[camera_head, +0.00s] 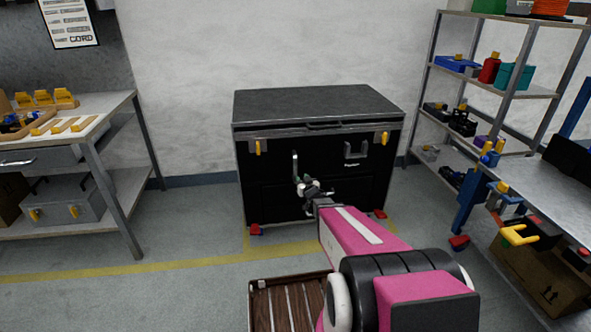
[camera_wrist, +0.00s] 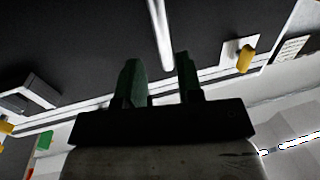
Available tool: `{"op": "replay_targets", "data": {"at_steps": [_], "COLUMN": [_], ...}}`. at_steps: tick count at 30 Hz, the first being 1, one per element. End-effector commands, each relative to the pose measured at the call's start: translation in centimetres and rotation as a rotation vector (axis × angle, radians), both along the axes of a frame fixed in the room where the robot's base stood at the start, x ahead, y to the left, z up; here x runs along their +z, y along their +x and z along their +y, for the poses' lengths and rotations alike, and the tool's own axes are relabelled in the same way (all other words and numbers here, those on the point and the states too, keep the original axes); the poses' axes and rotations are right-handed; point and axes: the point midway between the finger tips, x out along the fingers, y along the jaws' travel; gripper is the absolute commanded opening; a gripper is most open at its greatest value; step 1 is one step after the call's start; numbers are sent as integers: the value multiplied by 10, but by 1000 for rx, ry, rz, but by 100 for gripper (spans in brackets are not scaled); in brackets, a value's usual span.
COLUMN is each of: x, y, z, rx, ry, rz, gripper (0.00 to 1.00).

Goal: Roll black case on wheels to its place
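The black case (camera_head: 320,108) stands upright against the back wall, with a grey top, yellow latches and red pieces at its lower corners (camera_head: 255,230). Yellow floor lines show beside its base. An upright silver bar handle (camera_head: 295,165) is on its front at left. My gripper (camera_head: 308,187) is in front of the case, close to this bar. In the wrist view my gripper's dark green fingers (camera_wrist: 161,75) are apart, with a gap between them. The bar (camera_wrist: 161,35) lines up with that gap; I cannot tell whether they touch it.
A workbench (camera_head: 120,105) with yellow parts stands at left. Metal shelving (camera_head: 432,60) with bins stands at right, with another table (camera_head: 545,190) nearer. A brown slatted thing (camera_head: 290,303) is low in front. The floor (camera_head: 190,225) left of the case is clear.

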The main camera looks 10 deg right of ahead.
Motion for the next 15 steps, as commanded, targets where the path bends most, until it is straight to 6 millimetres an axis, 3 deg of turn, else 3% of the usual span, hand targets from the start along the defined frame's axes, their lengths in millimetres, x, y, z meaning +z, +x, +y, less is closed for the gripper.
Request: {"op": "replay_targets", "data": {"at_steps": [8, 15], "x": [0, -1], "y": [14, 50], "z": [4, 10], "rx": [11, 10], "ry": [3, 3], "rz": [-17, -16], "gripper": [34, 34]}}
